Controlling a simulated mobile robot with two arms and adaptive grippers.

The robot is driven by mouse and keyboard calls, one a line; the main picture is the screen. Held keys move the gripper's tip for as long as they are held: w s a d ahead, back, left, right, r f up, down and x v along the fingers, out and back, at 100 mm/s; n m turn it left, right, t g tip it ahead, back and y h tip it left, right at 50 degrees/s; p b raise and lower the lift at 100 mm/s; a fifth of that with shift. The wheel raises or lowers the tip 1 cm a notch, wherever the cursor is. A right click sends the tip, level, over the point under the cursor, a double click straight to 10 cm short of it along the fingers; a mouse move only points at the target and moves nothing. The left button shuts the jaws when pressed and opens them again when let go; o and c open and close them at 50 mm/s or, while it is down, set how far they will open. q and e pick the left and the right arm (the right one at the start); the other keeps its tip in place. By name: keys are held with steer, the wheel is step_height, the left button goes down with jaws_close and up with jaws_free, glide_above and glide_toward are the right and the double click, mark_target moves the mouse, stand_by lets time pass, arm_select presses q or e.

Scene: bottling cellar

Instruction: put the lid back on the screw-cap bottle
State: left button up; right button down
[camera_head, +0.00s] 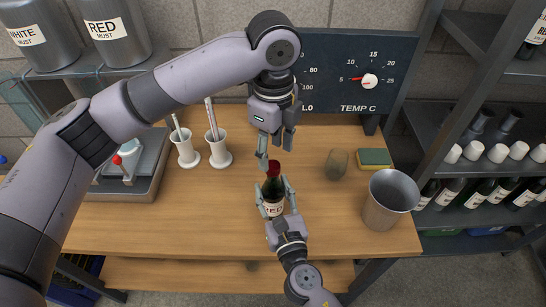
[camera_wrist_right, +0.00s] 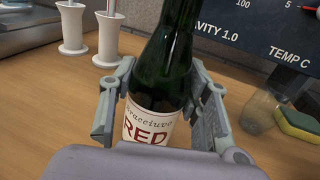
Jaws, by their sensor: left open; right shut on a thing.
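The dark green bottle (camera_head: 272,188) with a white RED label stands upright on the wooden bench. My right gripper (camera_head: 273,196) is shut on its body from the front. In the right wrist view the bottle (camera_wrist_right: 165,75) is between the fingers of this gripper (camera_wrist_right: 160,105), and its top is cut off by the frame edge. A dark red lid (camera_head: 273,167) shows at the bottle's top; I cannot tell how firmly it sits. My left gripper (camera_head: 276,150) is open, pointing down just above the lid, with no thing between its fingers.
A metal beaker (camera_head: 388,203) stands to the right, with a greenish-brown object (camera_head: 337,164) and a yellow-green sponge (camera_head: 374,158) behind it. White holders (camera_head: 219,154) with tubes stand left. A gauge board (camera_head: 355,75) is at the back. The bench's front left is clear.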

arm_select(q)
step_height(320, 180, up, 8)
steer(key=shift+r, duration=0.15)
arm_select(e)
steer(key=c, duration=0.8)
jaws_free()
steer(key=v, duration=1.2)
